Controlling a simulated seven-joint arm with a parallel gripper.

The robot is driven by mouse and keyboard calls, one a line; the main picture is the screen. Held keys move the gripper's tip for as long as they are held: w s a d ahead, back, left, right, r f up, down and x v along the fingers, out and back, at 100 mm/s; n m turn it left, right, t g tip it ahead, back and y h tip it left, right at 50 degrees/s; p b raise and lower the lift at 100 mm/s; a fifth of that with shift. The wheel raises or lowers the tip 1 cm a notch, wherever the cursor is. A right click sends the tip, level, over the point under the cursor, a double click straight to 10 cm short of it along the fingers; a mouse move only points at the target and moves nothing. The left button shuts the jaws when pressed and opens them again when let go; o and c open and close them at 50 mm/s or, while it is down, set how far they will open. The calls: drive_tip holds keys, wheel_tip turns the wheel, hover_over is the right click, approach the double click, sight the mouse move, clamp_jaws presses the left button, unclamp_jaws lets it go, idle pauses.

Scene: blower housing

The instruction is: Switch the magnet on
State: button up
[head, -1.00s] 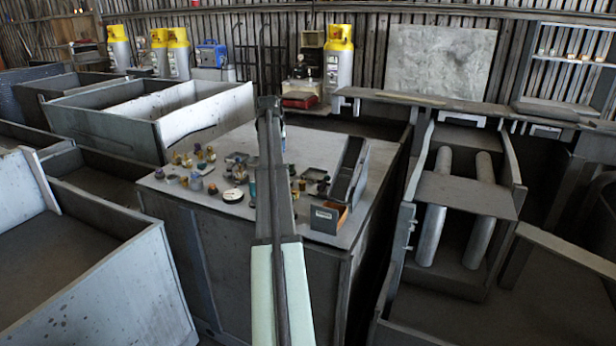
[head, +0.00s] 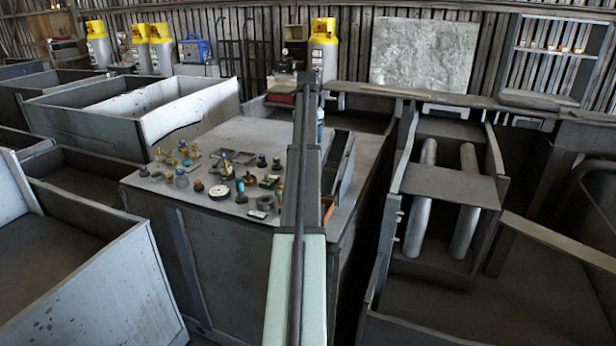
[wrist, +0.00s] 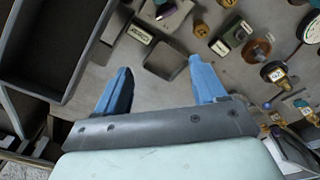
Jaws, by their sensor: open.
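My gripper (wrist: 160,66) shows in the wrist view with its two blue fingers spread apart and nothing held between them. A dark block (wrist: 166,60) lies on the bench top beyond the fingertips, between them in the picture. A small block with a white label (wrist: 140,35) lies just past it. I cannot tell which of these parts is the magnet, nor make out its switch. In the head view my arm hides the gripper and part of the bench top (head: 262,140). A grey square block (head: 263,203) lies left of the arm.
Several small knobs and fittings crowd the bench, with a round gauge (head: 220,191) among them. A dark open tray (wrist: 62,45) stands left of the fingers. A green-faced block (wrist: 237,32) and a brown round knob (wrist: 257,49) lie to the right.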

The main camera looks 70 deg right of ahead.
drive_tip(key=f+n, duration=0.1)
drive_tip(key=f, duration=0.3)
drive_tip(key=a+f+n, duration=0.1)
drive_tip(key=f, duration=0.4)
drive_tip(key=a+f+n+y, duration=0.1)
drive_tip(key=f, duration=0.4)
drive_tip(key=shift+s, duration=0.35)
